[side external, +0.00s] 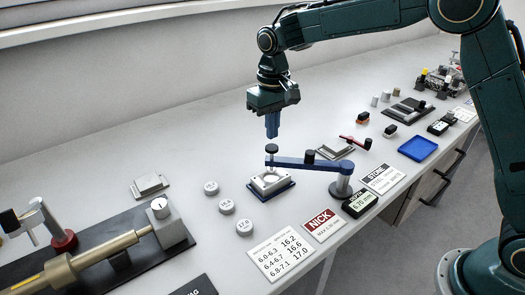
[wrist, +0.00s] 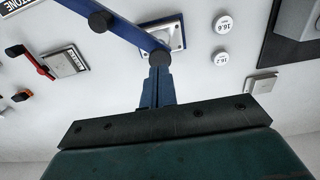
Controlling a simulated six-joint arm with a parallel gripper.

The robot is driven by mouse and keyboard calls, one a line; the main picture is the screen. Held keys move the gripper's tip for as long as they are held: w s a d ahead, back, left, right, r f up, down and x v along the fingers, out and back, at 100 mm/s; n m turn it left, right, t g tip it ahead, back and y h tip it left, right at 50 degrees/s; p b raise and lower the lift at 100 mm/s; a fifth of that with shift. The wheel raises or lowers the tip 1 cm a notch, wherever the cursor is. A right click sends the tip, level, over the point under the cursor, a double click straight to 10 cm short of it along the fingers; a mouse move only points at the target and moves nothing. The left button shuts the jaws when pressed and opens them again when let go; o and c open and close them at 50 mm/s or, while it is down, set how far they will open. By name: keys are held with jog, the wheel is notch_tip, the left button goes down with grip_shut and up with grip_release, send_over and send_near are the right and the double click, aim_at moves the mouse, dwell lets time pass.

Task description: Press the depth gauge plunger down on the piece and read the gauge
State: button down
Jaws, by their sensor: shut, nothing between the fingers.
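The depth gauge is a blue arm (side external: 310,164) on a grey post, with a dark plunger knob (side external: 271,149) at its free end. The plunger stands over a pale piece (side external: 268,182) in a blue-edged holder. The piece also shows in the wrist view (wrist: 176,36), partly hidden by the gauge arm. The gauge display (side external: 360,202) by the post appears to read 6.70 mm. My gripper (side external: 272,136) is shut and empty, pointing down just above the knob. In the wrist view its blue fingers (wrist: 159,72) line up with the dark knob (wrist: 160,58); contact cannot be told.
Round discs (side external: 227,207) marked with numbers lie left of the holder. A range card (side external: 282,256), a red NICK card (side external: 322,224) and a STONE card (side external: 382,179) lie in front. A blue tray (side external: 418,148) is at right. A cylinder fixture (side external: 100,252) fills the left.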

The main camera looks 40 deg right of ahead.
aim_at(273, 147)
jog(key=shift+r, duration=1.35)
jog(key=shift+s+d+r, duration=0.1)
jog(key=shift+s+r, duration=0.05)
jog(key=shift+r, duration=0.1)
jog(key=s+d+r+t, duration=0.1)
jog(key=s+d+r, duration=0.2)
jog(key=s+r, duration=0.3)
jog(key=s+d+r+t, duration=0.2)
jog(key=s+d+r, duration=0.15)
jog(key=s, duration=0.55)
jog(key=s+d+f+t, duration=0.1)
jog(key=s+d, duration=0.1)
jog(key=s, duration=0.6)
jog(key=s+d+f+t, duration=0.1)
jog(key=s+f, duration=0.1)
jog(key=s, duration=0.7)
jog(key=shift+s+d+f+t, duration=0.15)
jog(key=shift+d+t, duration=0.15)
jog(key=shift+d, duration=0.05)
